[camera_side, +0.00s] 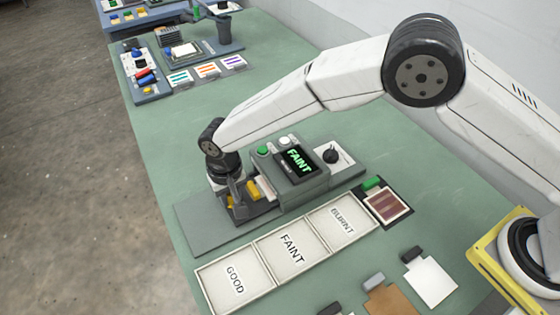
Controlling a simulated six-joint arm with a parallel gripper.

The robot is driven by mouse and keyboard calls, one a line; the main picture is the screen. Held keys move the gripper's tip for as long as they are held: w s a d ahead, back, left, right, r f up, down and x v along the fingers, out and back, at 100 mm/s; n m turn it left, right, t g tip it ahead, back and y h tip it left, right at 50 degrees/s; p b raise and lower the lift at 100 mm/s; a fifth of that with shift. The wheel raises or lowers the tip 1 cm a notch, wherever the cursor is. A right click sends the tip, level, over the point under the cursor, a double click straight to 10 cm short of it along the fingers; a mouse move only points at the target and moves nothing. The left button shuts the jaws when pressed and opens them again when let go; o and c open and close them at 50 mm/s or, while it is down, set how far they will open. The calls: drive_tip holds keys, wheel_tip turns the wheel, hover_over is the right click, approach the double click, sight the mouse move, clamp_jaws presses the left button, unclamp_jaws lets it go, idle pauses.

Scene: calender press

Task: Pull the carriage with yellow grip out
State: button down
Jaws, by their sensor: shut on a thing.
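The calender press (290,180) is a grey box with a dark screen (298,160) reading "FAINT" in green. It stands on a grey base plate (200,230). The carriage's yellow grip (254,191) shows at the press's left side, partly hidden by my fingers. My gripper (238,203) points down over the plate, shut on the yellow grip. A pale piece (267,187) shows between the grip and the press body. How far the carriage is out of the press is hard to tell.
A white tray (262,282) labelled GOOD, FAINT and BURNT lies in front of the press. A striped brown card (387,204) and other clipped cards (432,280) lie to the right. The plate left of my gripper is clear. Other apparatus (200,50) stands at the back.

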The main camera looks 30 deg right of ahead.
sight(193, 224)
drive_tip(key=shift+a, duration=0.1)
drive_tip(key=shift+w+a, duration=0.1)
drive_tip(key=shift+a, duration=4.65)
drive_tip(key=shift+c, duration=2.3)
unclamp_jaws()
drive_tip(key=shift+r, duration=0.15)
wheel_tip(193, 224, up, 8)
drive_tip(key=shift+f, duration=0.25)
